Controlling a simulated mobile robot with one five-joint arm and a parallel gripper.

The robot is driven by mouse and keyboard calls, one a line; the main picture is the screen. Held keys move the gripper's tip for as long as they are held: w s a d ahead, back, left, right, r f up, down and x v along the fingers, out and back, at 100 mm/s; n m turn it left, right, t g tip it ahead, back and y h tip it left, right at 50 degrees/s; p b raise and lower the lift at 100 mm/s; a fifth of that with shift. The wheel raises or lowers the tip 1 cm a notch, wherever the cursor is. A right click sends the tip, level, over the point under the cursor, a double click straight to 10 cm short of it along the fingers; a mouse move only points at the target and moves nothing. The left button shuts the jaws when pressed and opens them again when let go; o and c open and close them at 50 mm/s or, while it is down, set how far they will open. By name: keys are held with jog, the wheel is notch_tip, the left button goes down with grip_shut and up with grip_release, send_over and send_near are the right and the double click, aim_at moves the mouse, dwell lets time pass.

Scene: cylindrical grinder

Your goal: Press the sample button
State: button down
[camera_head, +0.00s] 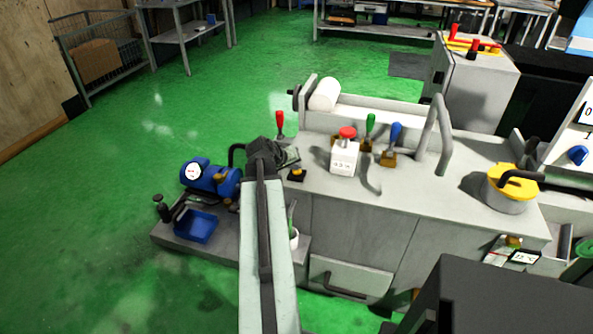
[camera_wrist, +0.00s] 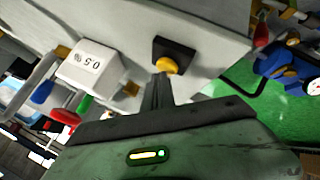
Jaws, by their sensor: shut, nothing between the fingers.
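A small yellow button on a black base (camera_head: 297,175) sits on the left part of the grey machine top. In the wrist view the yellow button (camera_wrist: 167,66) is just ahead of my fingertips. My gripper (camera_head: 291,157) is shut and empty, beside the button in the head view. In the wrist view my gripper (camera_wrist: 162,78) points at the button, its tips overlapping the button's lower edge in the picture. I cannot tell whether they touch. No label on the button is readable.
A white box with a red button (camera_head: 345,157) stands to the right. Levers with red (camera_head: 280,122), green (camera_head: 370,123) and blue (camera_head: 396,133) handles rise from the machine top. A blue motor (camera_head: 210,178) is at the left. Green floor beyond it is clear.

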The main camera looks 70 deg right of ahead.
aim_at(295, 171)
jog(key=shift+r, duration=0.15)
jog(key=shift+r+p, duration=0.85)
jog(key=shift+p, duration=0.15)
notch_tip(295, 171, up, 5)
jog(key=p, duration=0.5)
